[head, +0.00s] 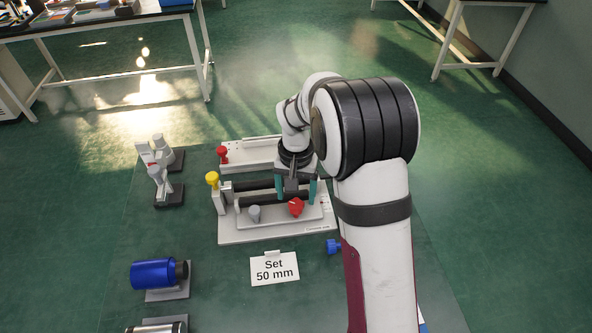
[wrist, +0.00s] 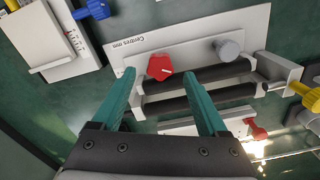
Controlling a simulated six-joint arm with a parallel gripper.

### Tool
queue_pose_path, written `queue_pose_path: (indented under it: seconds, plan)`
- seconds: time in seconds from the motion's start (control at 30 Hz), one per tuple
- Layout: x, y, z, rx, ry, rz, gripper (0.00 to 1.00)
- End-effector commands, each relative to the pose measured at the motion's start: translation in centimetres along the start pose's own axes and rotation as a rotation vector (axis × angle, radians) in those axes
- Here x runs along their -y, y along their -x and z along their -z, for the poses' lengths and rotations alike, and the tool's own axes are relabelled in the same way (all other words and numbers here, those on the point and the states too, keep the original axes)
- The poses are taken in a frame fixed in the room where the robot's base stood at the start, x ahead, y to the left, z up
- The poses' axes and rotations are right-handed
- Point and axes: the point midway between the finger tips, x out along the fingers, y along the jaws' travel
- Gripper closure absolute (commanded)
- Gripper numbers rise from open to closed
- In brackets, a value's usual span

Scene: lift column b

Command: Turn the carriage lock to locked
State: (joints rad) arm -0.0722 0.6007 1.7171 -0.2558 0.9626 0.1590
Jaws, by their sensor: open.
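A red lobed knob (head: 296,208) with a white pointer line sits on the light grey carriage plate of a twin-rail device. It also shows in the wrist view (wrist: 160,67), with its pointer to the right. I cannot tell which knob is the carriage lock; no lock label is readable. A grey round knob (head: 254,214) stands on the same plate, also in the wrist view (wrist: 229,49). My gripper (head: 296,188) is open and empty, its teal fingers close to the red knob in the head view. In the wrist view the fingertips (wrist: 157,74) frame the knob; I cannot tell contact.
Black rails (wrist: 195,86) run beside the knobs. A yellow knob (head: 212,179) is at the device's left end. Another red knob (head: 222,153) stands behind it. A "Set 50 mm" card (head: 274,268) stands in front. A blue knob (head: 333,246) and blue cylinder (head: 153,273) are nearby.

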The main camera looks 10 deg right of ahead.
Motion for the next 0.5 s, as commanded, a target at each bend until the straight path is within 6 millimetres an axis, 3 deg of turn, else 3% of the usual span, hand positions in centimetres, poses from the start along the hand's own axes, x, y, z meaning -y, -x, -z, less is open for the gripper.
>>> queue_pose_path:
  seconds: [0.2,0.3,0.5]
  plan:
    - [0.1,7.1,0.1,-0.007,0.0,0.004,0.23]
    - [0.1,9.7,0.1,-0.005,0.0,0.003,0.23]
    - [0.0,12.3,0.0,-0.002,0.0,0.001,0.23]
